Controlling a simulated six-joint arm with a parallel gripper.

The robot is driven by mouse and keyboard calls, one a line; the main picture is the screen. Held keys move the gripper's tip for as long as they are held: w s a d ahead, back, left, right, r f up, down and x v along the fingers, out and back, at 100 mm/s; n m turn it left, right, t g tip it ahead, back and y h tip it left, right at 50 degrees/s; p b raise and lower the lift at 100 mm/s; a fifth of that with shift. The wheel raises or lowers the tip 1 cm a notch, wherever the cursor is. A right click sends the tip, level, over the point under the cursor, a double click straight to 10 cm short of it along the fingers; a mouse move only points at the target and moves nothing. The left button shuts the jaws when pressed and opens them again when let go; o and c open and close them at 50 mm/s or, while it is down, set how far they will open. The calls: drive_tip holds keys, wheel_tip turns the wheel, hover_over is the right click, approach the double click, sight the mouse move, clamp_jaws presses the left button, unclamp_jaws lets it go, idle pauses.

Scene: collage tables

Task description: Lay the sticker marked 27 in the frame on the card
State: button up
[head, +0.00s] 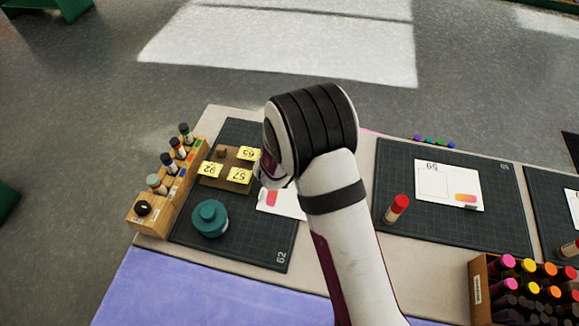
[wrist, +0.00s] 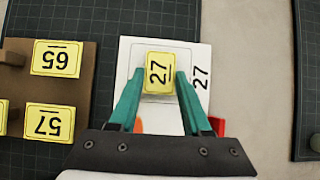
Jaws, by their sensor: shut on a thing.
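My gripper (wrist: 159,77) is shut on the yellow sticker marked 27 (wrist: 159,65), with a teal finger at each side of it. The sticker is over the white card (wrist: 190,54), which is also printed 27, and inside the outline of the card's frame as seen from above. I cannot tell whether the sticker touches the card. The lower part of the card is hidden by my gripper. In the head view the card (head: 283,203) shows partly beside my arm, which hides the sticker and the fingers.
A brown board (wrist: 83,84) with stickers 65 (wrist: 57,59) and 57 (wrist: 49,122) lies left of the card. A teal jar (head: 210,219) and a wooden marker rack (head: 150,212) stand nearby. Another mat (head: 420,225) holds card 59 (head: 447,194) and a red-capped glue stick (head: 396,209).

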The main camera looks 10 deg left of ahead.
idle(0.3)
drive_tip(key=o, duration=1)
drive_tip(key=shift+r, duration=0.1)
drive_tip(key=shift+r, duration=3.4)
